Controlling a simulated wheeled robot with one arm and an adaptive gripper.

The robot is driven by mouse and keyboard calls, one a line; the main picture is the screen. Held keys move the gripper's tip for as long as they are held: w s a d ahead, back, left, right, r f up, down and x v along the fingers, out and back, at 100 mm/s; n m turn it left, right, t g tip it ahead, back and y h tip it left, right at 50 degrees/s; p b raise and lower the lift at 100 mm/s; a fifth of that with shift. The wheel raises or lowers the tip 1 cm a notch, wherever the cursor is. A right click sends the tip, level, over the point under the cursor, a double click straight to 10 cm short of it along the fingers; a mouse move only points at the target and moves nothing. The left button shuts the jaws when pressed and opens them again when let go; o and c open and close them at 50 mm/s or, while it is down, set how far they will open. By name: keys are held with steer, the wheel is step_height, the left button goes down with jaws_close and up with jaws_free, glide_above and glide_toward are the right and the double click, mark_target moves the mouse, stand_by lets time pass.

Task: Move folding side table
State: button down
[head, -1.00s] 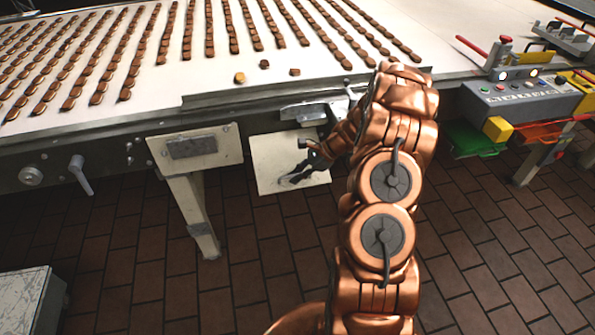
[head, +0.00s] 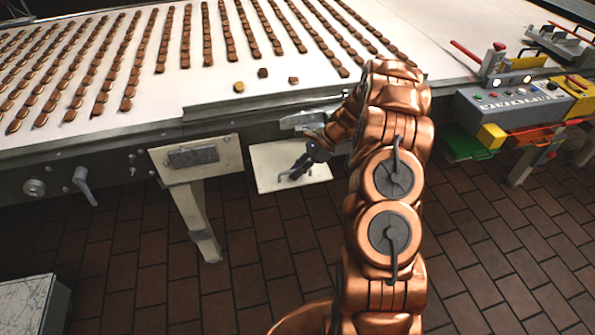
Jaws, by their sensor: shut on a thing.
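The folding side table (head: 268,160) is a small cream panel beneath the front edge of the conveyor, left of my arm. A small grey handle sits on its face. My gripper (head: 294,174) is dark and small in the head view, and it is shut on the handle at the panel's middle. My copper arm reaches down in front of the conveyor and hides the area right of the panel. The fingertips are too small to see the exact grip.
The white conveyor (head: 160,102) carries rows of brown biscuits, with several loose pieces near its front edge. A cream leg (head: 196,215) stands left of the panel. A control box (head: 515,100) and green tray (head: 465,143) are at right.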

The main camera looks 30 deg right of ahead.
steer(key=shift+w+r, duration=0.2)
steer(key=shift+r, duration=0.1)
steer(key=c, duration=1.5)
jaws_free()
steer(key=shift+r, duration=0.1)
steer(key=shift+c, duration=0.2)
steer(key=o, duration=0.3)
steer(key=shift+s, duration=0.1)
steer(key=shift+o, duration=0.2)
steer(key=shift+d, duration=0.1)
steer(key=v, duration=1.1)
steer(key=shift+d+r, duration=0.2)
steer(key=shift+d, duration=0.05)
steer(key=shift+s+a, duration=0.1)
steer(key=shift+s, duration=0.05)
